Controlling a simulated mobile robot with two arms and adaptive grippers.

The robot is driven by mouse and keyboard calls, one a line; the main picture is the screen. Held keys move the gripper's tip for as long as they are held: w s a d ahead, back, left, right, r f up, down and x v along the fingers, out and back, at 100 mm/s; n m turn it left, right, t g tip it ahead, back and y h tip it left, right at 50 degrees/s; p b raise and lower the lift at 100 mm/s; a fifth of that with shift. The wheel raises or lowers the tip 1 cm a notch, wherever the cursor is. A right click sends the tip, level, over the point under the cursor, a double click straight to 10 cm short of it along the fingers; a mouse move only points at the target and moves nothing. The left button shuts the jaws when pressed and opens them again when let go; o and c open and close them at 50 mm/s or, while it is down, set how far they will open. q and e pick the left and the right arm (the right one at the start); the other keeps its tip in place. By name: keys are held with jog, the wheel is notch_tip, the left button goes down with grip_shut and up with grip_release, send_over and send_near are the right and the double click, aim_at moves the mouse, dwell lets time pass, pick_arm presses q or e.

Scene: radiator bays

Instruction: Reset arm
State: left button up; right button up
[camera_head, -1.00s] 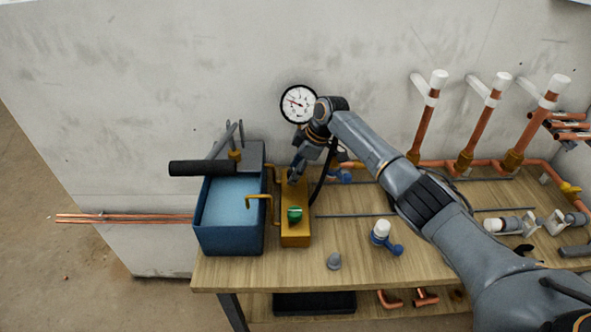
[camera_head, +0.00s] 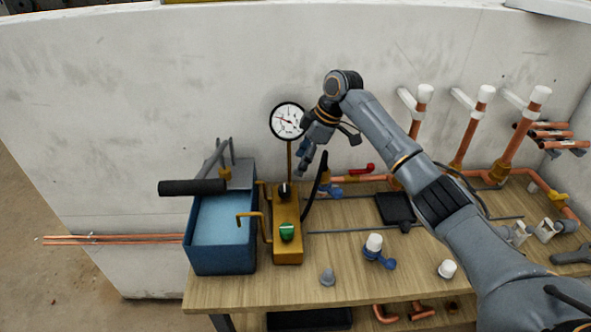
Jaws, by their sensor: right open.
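My right gripper (camera_head: 303,160) hangs at the end of my right arm, open and empty. Its fingers point down, above and just right of the brass pump block with the green knob (camera_head: 287,246). It appears clear of the block. The round pressure gauge (camera_head: 287,121) stands on its stem behind the block, left of my wrist. My left gripper is not in view.
A blue water tank (camera_head: 222,262) with a black-handled lever (camera_head: 192,187) stands left of the block. A black hose (camera_head: 315,190) rises near the gripper. Blue-based valve (camera_head: 374,244), grey cap (camera_head: 327,277) and white cap (camera_head: 447,268) stand on the wooden bench (camera_head: 262,291). Copper pipes line the wall.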

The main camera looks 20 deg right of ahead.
jog(key=shift+d+r, duration=0.1)
jog(key=shift+r, duration=0.25)
